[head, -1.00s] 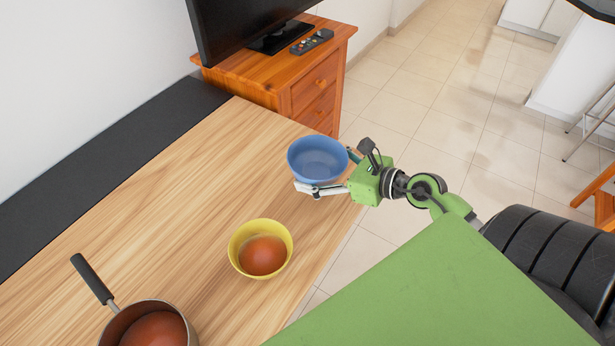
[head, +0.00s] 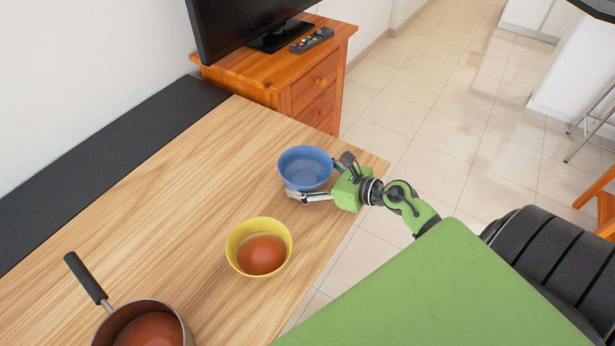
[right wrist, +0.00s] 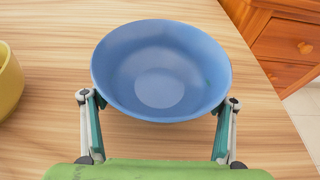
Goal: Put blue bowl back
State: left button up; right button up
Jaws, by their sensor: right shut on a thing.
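The blue bowl (head: 305,170) is upright and empty, at or just above the far right part of the wooden table in the head view; I cannot tell whether it touches the top. My right gripper (head: 318,183) is shut on it, coming in from the right. In the right wrist view the bowl (right wrist: 160,75) sits between the two fingers of the gripper (right wrist: 160,112), one on each side. My left gripper is not in view.
A yellow bowl (head: 240,262) holding a brown round thing stands nearer on the table (head: 150,210). A pot (head: 105,325) with a similar thing is at the front left. A wooden cabinet (head: 300,75) with a TV and remote stands beyond. The table's right edge is close.

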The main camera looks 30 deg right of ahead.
jog(key=shift+f, duration=0.3)
jog(key=o, duration=2.2)
jog(key=shift+r, duration=0.45)
jog(key=v, duration=0.3)
jog(key=b+v, duration=0.1)
jog(key=v, duration=0.6)
jog(key=shift+s+d+f+b, duration=0.1)
jog(key=shift+s+f+b, duration=0.05)
jog(key=shift+s+b, duration=0.25)
jog(key=shift+s+d+r, duration=0.25)
jog(key=shift+s+r, duration=0.1)
jog(key=shift+s, duration=0.15)
